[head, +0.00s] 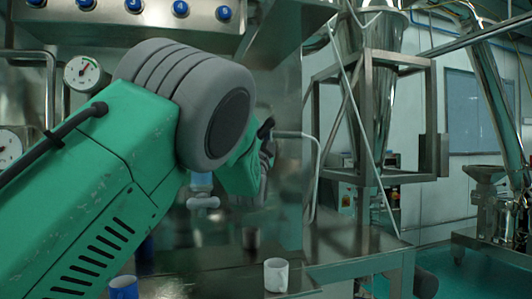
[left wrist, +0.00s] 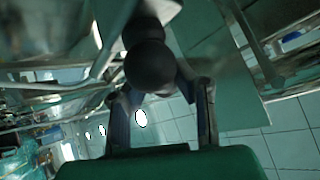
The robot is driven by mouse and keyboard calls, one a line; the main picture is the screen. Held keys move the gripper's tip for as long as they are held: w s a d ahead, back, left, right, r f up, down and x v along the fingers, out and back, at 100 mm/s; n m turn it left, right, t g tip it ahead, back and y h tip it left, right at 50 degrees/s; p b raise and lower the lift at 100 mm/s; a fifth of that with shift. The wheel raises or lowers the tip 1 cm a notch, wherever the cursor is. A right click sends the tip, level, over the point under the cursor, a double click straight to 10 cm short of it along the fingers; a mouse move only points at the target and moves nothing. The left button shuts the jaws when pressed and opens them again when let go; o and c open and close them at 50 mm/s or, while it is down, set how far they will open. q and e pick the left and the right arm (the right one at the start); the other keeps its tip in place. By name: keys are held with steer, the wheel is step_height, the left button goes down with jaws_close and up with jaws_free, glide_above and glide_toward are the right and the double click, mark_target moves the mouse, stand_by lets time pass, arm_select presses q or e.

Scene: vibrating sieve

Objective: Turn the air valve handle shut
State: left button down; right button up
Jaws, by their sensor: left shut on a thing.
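My left arm comes in from the left in the head view, and its grey joint hides much of the panel behind it. My left gripper (head: 266,140) is small and partly hidden beyond the arm, close to a pale bent pipe. In the left wrist view, the two fingers of my left gripper (left wrist: 160,92) stand on either side of a dark rounded knob (left wrist: 150,66), which looks like the air valve handle. The gripper is shut on it. The exact finger contact is dim, and the handle's angle cannot be told. My right gripper is not in view.
A small tap (head: 202,201) hangs below my arm's grey joint. A white mug (head: 276,275) and a blue mug (head: 124,288) stand on the bench below. Pressure gauges (head: 83,73) are at the left. A steel hopper frame (head: 372,120) stands to the right.

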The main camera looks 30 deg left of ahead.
arm_select(q)
steer(key=n+y, duration=0.1)
steer(key=n, duration=0.1)
steer(key=f+n+g+y+b, duration=0.1)
steer(key=n+y, duration=0.1)
steer(key=shift+w+a+f+y+b, duration=0.1)
steer(key=shift+a+y+b, duration=0.1)
steer(key=shift+y+b, duration=0.1)
steer(key=n+g+y+b, duration=0.1)
steer(key=n+y, duration=0.2)
steer(key=n, duration=0.1)
steer(key=shift+g, duration=0.4)
steer(key=n+g+y, duration=0.2)
steer(key=n+y, duration=0.1)
steer(key=shift+n, duration=0.4)
steer(key=shift+n+g+y, duration=2)
steer(key=shift+n+g, duration=0.6)
steer(key=shift+n, duration=0.4)
steer(key=shift+n+g, duration=0.5)
steer(key=shift+n, duration=0.1)
